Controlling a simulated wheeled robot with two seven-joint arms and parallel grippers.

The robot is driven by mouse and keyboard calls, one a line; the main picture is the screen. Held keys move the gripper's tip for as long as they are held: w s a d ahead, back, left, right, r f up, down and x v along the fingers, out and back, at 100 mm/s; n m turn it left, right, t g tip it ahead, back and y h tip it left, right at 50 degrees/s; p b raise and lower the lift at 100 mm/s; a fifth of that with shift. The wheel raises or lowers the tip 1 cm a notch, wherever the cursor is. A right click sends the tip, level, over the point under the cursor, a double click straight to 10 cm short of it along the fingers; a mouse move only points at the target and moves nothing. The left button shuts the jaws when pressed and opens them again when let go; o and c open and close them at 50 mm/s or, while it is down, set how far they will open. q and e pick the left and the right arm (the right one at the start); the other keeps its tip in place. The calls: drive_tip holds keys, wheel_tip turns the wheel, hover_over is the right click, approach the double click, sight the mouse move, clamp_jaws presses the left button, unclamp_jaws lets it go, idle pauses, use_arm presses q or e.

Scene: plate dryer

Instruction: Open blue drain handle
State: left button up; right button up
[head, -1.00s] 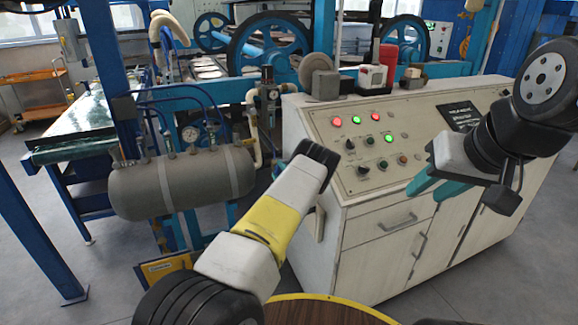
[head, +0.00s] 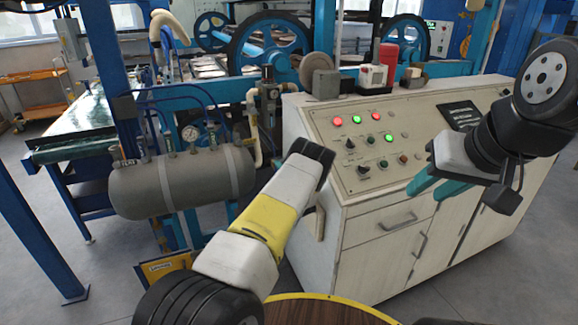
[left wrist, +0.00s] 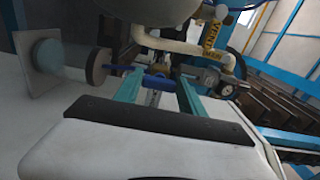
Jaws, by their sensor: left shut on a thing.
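The blue drain handle (left wrist: 154,79) shows in the left wrist view as a thin blue bar between the teal fingers of my left gripper (left wrist: 160,88). My left gripper is shut on it. Metal valve fittings (left wrist: 207,77) sit just beyond the handle. In the head view my left forearm and wrist hide the handle and fingertips. My right gripper (head: 438,184) is open and empty, with teal fingers apart, in front of the control cabinet at the right.
A grey tank (head: 182,183) with gauges stands left of my left arm. The white control cabinet (head: 375,235) is close on its right. A round wooden table top (head: 320,312) is at the bottom. A pale pipe (left wrist: 185,45) passes above the handle.

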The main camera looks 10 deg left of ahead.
use_arm(q)
drive_tip(key=shift+f, duration=0.1)
drive_tip(key=o, duration=1.4)
drive_tip(key=shift+c, duration=0.2)
drive_tip(key=shift+s, duration=0.1)
drive_tip(key=v, duration=0.7)
drive_tip(key=shift+s+d, duration=0.25)
drive_tip(key=shift+s, duration=0.05)
